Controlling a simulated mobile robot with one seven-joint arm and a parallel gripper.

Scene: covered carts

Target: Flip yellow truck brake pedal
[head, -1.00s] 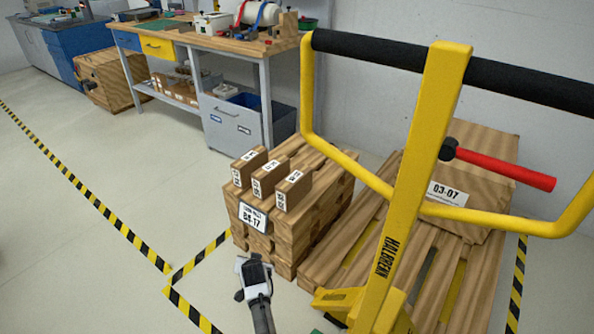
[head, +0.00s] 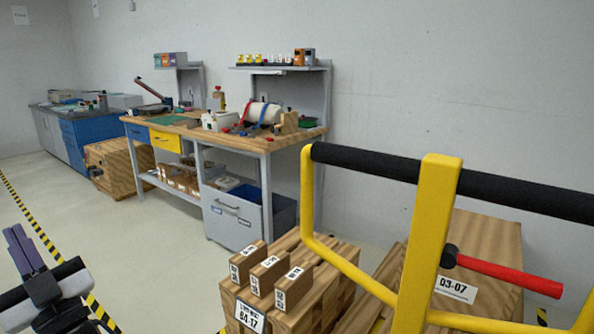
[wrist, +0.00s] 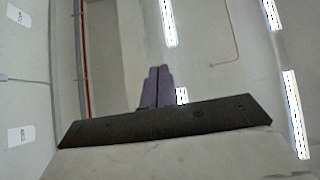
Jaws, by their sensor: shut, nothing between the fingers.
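The yellow truck (head: 428,240) stands at the right in the head view, with its upright column, yellow loop frame and black grip bar (head: 480,187). A lever with a red handle (head: 510,272) and black knob sticks out to the right of the column. The brake pedal is not visible, as the truck's foot is below the frame. My gripper (head: 22,250) is at the lower left of the head view, raised, shut and empty, well apart from the truck. In the wrist view its closed fingers (wrist: 157,88) point toward the ceiling and lights.
Wooden crates with small labelled blocks (head: 268,275) stand left of the truck. A box labelled 03-07 (head: 480,250) is behind the column. A workbench (head: 285,140) stands at the back, with a blue cabinet (head: 90,140) beyond. The floor at left is clear, with striped tape.

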